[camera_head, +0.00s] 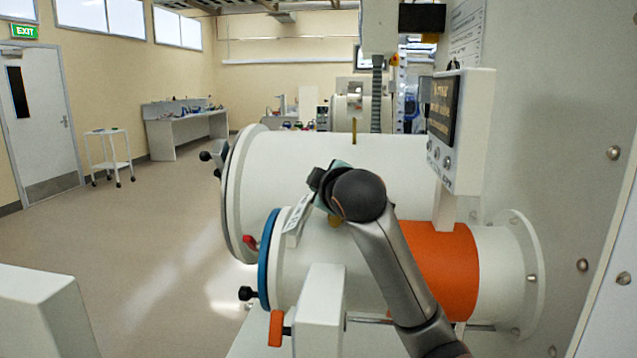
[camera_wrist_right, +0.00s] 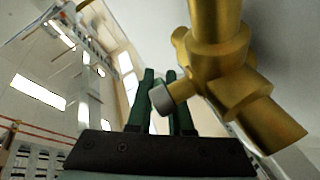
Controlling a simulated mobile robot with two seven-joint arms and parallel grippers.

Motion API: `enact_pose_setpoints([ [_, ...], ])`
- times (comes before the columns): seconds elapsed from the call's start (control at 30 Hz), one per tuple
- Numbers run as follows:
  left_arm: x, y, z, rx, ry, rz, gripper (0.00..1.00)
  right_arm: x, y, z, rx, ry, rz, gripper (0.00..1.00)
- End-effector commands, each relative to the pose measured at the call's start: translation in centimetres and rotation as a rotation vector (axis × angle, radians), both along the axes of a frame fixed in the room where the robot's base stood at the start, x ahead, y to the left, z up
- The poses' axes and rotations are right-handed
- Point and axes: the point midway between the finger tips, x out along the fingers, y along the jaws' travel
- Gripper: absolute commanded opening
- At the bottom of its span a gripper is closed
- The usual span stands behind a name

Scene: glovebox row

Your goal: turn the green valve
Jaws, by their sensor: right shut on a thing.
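My right gripper (camera_head: 318,182) is over the top of the smaller white cylinder in the head view, partly hidden by its own wrist. In the right wrist view, the fingers of my right gripper (camera_wrist_right: 161,88) are close together at the valve's stem. The brass valve body (camera_wrist_right: 228,62) fills the upper right, with a grey round stem end at the fingers. A little brass of the valve (camera_head: 335,222) shows below the gripper in the head view. The green handle cannot be told apart from the dark green fingers. My left gripper is not in view.
The white cylinder (camera_head: 445,322) has an orange band (camera_head: 448,270) and a blue ring (camera_head: 268,262). A larger white cylinder (camera_head: 290,155) lies behind. A control panel (camera_head: 470,130) hangs at the right, near my arm. Open floor (camera_head: 150,225) lies to the left.

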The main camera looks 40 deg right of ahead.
Motion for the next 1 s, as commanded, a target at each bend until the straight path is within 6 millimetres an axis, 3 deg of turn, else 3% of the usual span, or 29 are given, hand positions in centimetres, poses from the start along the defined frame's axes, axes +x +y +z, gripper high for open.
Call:
enact_pose_setpoints([
  [0.03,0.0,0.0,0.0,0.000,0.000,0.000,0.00,0.0,0.0,0.1,-0.001,-0.003,-0.001,0.22],
  [0.27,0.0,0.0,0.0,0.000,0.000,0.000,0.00,0.0,0.0,0.1,-0.001,-0.001,-0.001,0.48],
  [0.6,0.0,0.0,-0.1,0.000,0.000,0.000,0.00,-0.4,0.2,0.1,-0.001,-0.001,-0.001,0.48],
  [0.77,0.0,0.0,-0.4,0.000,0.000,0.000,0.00,-2.3,1.4,0.6,-0.004,-0.005,-0.001,0.48],
  [1.0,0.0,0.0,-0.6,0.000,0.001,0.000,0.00,-6.9,4.2,2.0,-0.005,-0.007,0.001,0.48],
])
